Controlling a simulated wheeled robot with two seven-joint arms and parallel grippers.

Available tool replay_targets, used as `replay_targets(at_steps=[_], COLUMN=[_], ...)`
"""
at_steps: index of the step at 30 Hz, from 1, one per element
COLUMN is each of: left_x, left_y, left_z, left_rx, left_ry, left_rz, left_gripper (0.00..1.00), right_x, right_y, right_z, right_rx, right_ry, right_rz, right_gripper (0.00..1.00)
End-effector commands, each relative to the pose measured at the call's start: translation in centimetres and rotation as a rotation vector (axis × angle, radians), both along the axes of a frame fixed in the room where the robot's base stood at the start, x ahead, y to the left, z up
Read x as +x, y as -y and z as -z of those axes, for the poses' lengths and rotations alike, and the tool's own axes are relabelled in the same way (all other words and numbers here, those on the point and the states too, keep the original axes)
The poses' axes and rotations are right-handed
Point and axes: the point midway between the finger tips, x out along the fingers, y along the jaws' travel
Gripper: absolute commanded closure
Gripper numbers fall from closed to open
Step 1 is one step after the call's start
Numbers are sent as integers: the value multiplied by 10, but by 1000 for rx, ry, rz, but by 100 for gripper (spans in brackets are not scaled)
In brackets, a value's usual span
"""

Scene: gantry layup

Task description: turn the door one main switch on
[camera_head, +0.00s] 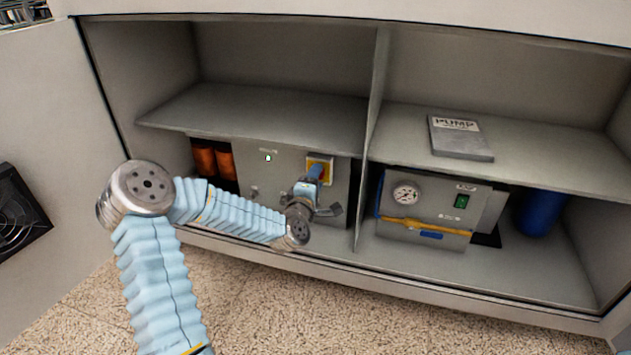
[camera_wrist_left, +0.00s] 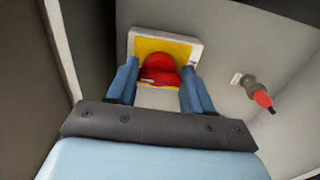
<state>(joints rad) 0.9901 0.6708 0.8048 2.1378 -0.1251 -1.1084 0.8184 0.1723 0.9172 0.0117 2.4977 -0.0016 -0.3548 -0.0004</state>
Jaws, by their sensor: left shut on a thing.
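The main switch has a red rotary handle on a yellow plate with a pale frame. In the head view its yellow plate (camera_head: 319,164) shows on the front of a grey control box (camera_head: 290,165) in the lower left compartment. In the left wrist view the red handle (camera_wrist_left: 160,69) sits between the blue fingers of my left gripper (camera_wrist_left: 156,90). My left gripper also shows in the head view (camera_head: 314,172), at the switch and covering part of it. It is shut on the red handle. My right gripper is not in view.
A shelf divider (camera_head: 372,110) stands right of the switch. Beyond it is a pump unit (camera_head: 430,205) with a gauge and a green switch. A pump booklet (camera_head: 460,138) lies on the shelf above.

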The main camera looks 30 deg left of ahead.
Motion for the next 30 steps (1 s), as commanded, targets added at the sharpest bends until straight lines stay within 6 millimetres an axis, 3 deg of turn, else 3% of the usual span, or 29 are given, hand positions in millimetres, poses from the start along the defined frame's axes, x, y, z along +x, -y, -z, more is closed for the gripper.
replay_targets(at_steps=[12,13,18,26,30], left_x=[-1,-1,0,-1,-11], left_y=[0,0,0,0,3], left_z=[2,2,2,1,0], left_rx=[8,8,7,6,7], left_ry=[-7,-7,-5,-4,-5], left_rz=[1,1,1,1,1], left_gripper=[79,48,23,23,23], right_x=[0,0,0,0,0], right_y=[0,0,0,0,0], right_z=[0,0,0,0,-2], right_rx=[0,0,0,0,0], right_ry=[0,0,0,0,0], right_rz=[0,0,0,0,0], right_gripper=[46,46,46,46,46])
